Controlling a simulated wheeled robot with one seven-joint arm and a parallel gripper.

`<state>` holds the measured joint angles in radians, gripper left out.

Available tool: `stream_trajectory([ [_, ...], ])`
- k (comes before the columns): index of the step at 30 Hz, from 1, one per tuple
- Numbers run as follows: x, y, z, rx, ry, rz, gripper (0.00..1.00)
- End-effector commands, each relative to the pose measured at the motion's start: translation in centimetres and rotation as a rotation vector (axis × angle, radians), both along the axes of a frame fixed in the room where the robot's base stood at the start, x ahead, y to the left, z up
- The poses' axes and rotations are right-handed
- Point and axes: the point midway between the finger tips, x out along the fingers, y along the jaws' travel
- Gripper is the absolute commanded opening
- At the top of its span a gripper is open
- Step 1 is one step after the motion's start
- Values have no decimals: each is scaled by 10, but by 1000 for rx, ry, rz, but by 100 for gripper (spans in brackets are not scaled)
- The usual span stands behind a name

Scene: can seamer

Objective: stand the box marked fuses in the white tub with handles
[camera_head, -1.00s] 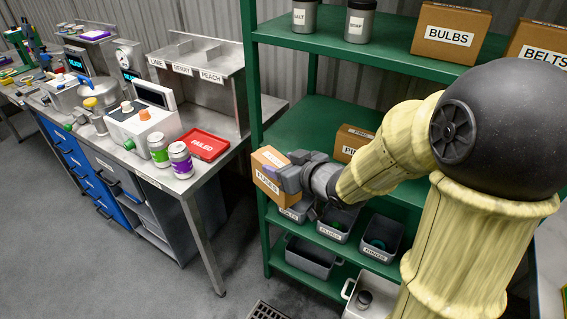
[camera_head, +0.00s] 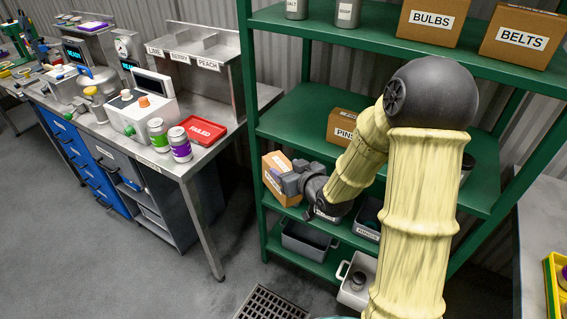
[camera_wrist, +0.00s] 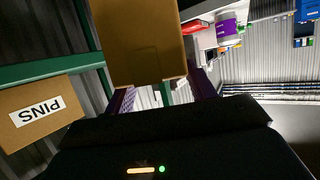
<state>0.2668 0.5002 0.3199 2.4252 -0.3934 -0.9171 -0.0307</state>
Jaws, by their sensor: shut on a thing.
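The fuses box (camera_head: 281,177) is a brown carton with a white label on its side. It is held at the left front of the green shelf unit, and it also shows large at the top of the wrist view (camera_wrist: 138,40). My gripper (camera_head: 291,182) is shut on it, with a finger on either side in the wrist view. The white tub with handles (camera_head: 357,279) stands low, below and to the right of the gripper, partly hidden by my arm. A small dark round thing (camera_head: 358,278) shows inside it.
The green shelf unit (camera_head: 300,113) has its upright post close beside the box. The pins box (camera_head: 341,126) stands on its middle shelf; grey bins (camera_head: 306,240) sit lower. The steel workbench (camera_head: 196,161) is at left. Open floor with a drain grate (camera_head: 273,303) lies in front.

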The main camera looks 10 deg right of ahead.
Motion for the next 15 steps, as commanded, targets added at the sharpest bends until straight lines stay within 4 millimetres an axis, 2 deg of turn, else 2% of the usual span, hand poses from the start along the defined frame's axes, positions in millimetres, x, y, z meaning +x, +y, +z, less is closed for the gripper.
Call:
stream_trajectory([
  [8,11,-26,-78,1,13,-142,4],
  [15,5,-51,-144,-6,14,-269,4],
])
